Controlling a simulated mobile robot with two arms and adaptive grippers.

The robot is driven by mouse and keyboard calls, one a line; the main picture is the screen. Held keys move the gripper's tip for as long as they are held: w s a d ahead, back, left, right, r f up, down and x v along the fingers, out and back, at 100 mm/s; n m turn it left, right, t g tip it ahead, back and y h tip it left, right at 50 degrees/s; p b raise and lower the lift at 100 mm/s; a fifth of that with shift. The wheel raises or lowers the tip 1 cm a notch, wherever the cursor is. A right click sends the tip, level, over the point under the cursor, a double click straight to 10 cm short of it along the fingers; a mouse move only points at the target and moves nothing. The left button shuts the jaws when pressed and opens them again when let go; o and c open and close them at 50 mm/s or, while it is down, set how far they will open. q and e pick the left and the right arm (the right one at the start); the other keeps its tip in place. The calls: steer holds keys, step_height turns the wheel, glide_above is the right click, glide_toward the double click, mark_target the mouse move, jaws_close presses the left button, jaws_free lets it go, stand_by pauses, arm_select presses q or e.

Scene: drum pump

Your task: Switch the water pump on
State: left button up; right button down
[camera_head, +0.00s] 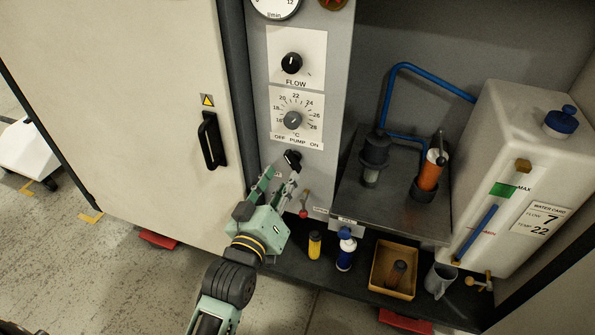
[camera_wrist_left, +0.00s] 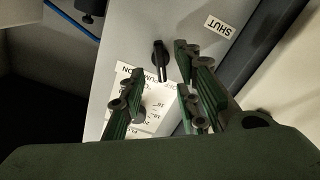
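The pump switch is a black rotary knob (camera_head: 292,158) on the grey control panel, just below the label "OFF PUMP ON" (camera_head: 298,141). I cannot tell clearly which side it points to. My left gripper (camera_head: 280,178) is open, with its two fingers pointing up at the panel just below the knob. In the left wrist view the fingers (camera_wrist_left: 158,62) are spread, and the black knob (camera_wrist_left: 160,57) appears in the gap between their tips. No contact is visible. The upside-down label sits beside it. My right gripper is in neither view.
Above the switch are the temperature dial (camera_head: 292,120) and FLOW knob (camera_head: 291,62). A red-tipped lever (camera_head: 304,205) sits right of the gripper. The cabinet door handle (camera_head: 212,140) is at left. Bottles (camera_head: 315,245) and a tray (camera_head: 376,278) stand on the lower shelf.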

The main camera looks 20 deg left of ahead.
mark_target(292, 166)
arm_select(q)
steer(key=w, duration=0.4)
steer(key=shift+w+d+b, duration=0.1)
steer(key=shift+w+b, duration=0.1)
steer(key=shift+b, duration=0.15)
steer(key=shift+w+f, duration=0.1)
steer(key=shift+w, duration=0.4)
steer(key=shift+w+d, duration=0.1)
steer(key=shift+w, duration=0.5)
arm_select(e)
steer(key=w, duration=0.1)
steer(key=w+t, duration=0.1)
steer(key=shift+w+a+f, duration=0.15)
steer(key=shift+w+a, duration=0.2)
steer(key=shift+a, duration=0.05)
arm_select(q)
jaws_close()
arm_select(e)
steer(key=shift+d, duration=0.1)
